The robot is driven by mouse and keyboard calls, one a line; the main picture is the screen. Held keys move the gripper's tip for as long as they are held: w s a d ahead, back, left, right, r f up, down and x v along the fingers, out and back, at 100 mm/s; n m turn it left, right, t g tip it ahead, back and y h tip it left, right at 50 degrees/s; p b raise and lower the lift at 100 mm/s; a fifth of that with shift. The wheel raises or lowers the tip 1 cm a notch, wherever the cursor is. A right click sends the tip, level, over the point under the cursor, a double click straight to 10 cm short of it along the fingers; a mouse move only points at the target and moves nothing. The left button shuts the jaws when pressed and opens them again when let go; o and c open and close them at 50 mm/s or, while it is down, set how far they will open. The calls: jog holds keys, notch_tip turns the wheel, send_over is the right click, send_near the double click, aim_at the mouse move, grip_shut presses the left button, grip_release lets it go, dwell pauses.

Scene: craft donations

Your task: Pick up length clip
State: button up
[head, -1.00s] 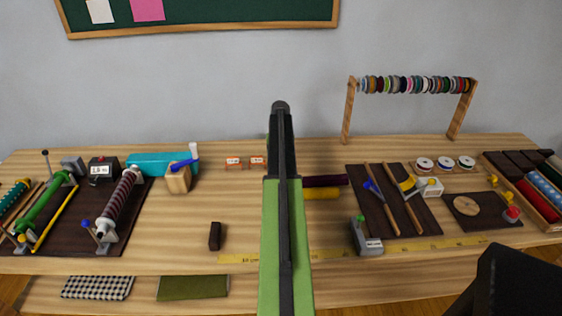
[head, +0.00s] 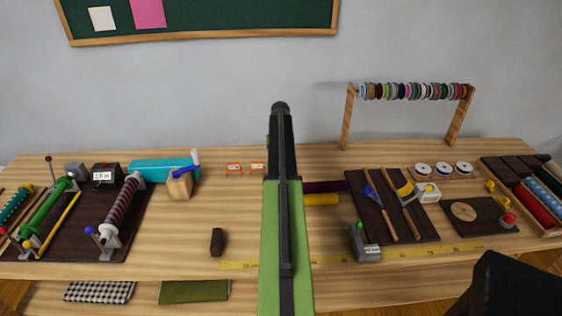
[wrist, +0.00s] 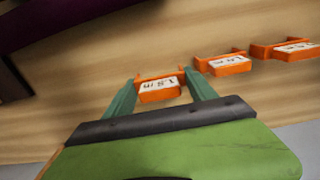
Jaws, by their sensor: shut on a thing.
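In the wrist view, my gripper (wrist: 158,78) has its two green fingers closed on the sides of an orange length clip (wrist: 159,91) with a white printed label. I cannot tell whether this clip touches the tabletop or is just above it. Two more orange clips stand apart to its right, a middle clip (wrist: 230,65) and a far clip (wrist: 292,50). In the head view, two clips show left of my arm, one (head: 234,168) and another (head: 257,167). My arm hides my gripper and the held clip there.
The wooden table (head: 170,232) has clear room left of my arm, around a small dark block (head: 217,242). A turquoise box (head: 150,168) and wooden block (head: 179,184) stand left of the clips. Dark and yellow rolls (head: 322,199) lie right of my arm. A spool rack (head: 348,118) stands behind.

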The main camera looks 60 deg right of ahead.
notch_tip(320, 180, up, 2)
jog(key=shift+r+p, duration=0.15)
jog(key=shift+p, duration=0.5)
jog(key=s+a+r+p, duration=0.5)
jog(key=s+r, duration=0.1)
jog(key=s, duration=0.4)
jog(key=shift+s+p, duration=0.25)
jog(key=shift+p, duration=0.15)
